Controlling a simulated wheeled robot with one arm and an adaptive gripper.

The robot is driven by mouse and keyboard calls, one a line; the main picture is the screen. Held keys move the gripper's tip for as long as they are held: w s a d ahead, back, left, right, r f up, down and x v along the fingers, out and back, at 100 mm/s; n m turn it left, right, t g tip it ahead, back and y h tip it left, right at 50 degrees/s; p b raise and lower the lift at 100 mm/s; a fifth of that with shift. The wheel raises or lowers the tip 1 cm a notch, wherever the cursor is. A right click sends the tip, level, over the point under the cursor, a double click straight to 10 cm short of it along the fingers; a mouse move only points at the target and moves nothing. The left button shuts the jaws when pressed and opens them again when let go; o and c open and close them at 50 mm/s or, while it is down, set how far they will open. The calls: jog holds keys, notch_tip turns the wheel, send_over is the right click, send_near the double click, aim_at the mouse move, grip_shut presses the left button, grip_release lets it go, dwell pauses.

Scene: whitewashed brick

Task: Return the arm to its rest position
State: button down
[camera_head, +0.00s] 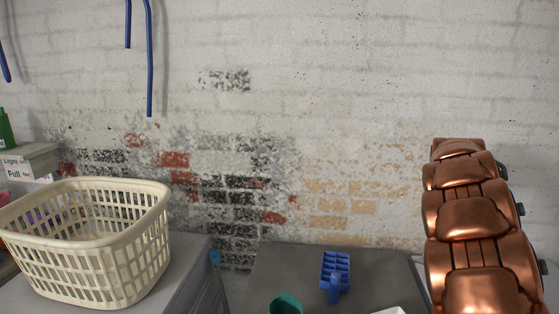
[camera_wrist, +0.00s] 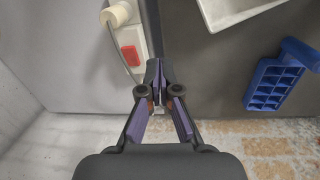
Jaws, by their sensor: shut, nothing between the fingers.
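My gripper (camera_wrist: 159,88) shows in the wrist view, its fingers with purple pads drawn together at the tips and nothing held. It hangs over the grey worktop (camera_wrist: 215,90) near its edge by the wall. In the head view, my copper-coloured arm (camera_head: 475,225) stands bent at the right side, above the grey worktop (camera_head: 262,277). The gripper itself is outside the head view.
A blue compartment tray (camera_head: 335,272) and a green cup (camera_head: 285,304) sit on the worktop; the tray also shows in the wrist view (camera_wrist: 272,85). A cream basket (camera_head: 110,262) stands left. A red switch (camera_wrist: 131,56) is near the gripper. Blue hoses (camera_head: 149,60) hang above.

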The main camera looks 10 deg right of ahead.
jog(key=s+a+r+n, duration=0.1)
jog(key=s+a, duration=0.9)
jog(key=a, duration=0.3)
jog(key=s+a+n, duration=0.1)
jog(key=s+a, duration=0.8)
jog(key=a, duration=0.4)
jog(key=s+a+f+n+y, duration=0.1)
jog(key=s+a+f+n, duration=0.1)
jog(key=s+a, duration=0.3)
jog(key=s+f, duration=0.1)
jog(key=s, duration=0.3)
jog(key=shift+s+a+f+n+g, duration=0.25)
jog(key=shift+a+n+g, duration=0.05)
jog(key=shift+a+g, duration=0.1)
